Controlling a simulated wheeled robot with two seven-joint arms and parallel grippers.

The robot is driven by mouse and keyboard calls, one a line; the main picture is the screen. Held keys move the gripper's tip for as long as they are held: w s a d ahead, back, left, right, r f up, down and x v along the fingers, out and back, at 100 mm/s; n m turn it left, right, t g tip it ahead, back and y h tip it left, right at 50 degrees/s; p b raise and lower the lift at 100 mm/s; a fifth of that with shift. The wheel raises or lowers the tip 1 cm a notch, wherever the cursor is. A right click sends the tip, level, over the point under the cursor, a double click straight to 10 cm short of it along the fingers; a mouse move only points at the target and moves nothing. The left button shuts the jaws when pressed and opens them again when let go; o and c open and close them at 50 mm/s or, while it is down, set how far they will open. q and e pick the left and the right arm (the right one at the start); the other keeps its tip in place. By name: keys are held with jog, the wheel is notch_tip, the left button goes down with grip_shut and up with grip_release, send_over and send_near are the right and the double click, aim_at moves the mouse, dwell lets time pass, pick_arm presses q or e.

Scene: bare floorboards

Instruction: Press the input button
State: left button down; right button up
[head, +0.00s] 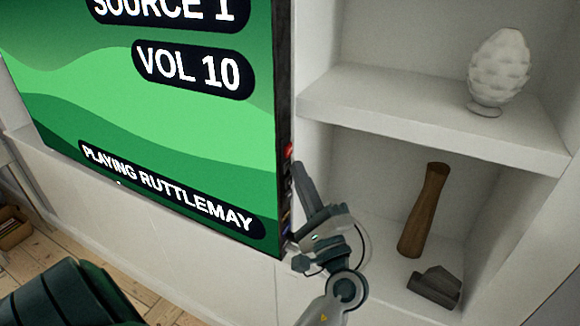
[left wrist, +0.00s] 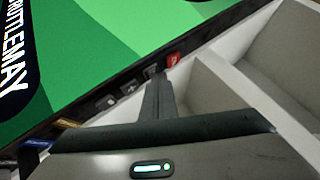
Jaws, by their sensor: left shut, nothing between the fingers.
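The television (head: 180,120) fills the left of the head view, showing "SOURCE 1", "VOL 10" and "PLAYING RUTTLEMAY". Its side edge carries a red button (head: 288,149), which also shows in the left wrist view (left wrist: 172,60). Below red there is a row of small dark buttons with pale marks, including a plus button (left wrist: 130,87) and one beside the fingertip (left wrist: 151,72). I cannot read which one is input. My left gripper (head: 299,170) is shut and empty, its tip beside the button row just below red. I cannot tell if it touches. My right gripper is not in view.
White shelving (head: 420,110) stands right of the television. Blue (left wrist: 35,146) and orange (left wrist: 68,123) sockets lie further along the edge. Shelf walls are close to my gripper.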

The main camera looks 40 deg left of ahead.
pick_arm(q)
jog(key=shift+d+f, duration=0.1)
jog(key=shift+d, duration=0.05)
jog(key=shift+w+d+b, duration=0.15)
jog(key=shift+d+b, duration=0.25)
jog(key=shift+d, duration=0.25)
jog(key=d+b, duration=0.1)
jog(key=d, duration=0.1)
jog(key=w+d+b, duration=0.1)
jog(key=d, duration=0.2)
jog(key=shift+r, duration=0.2)
dwell(0.4)
dwell(1.0)
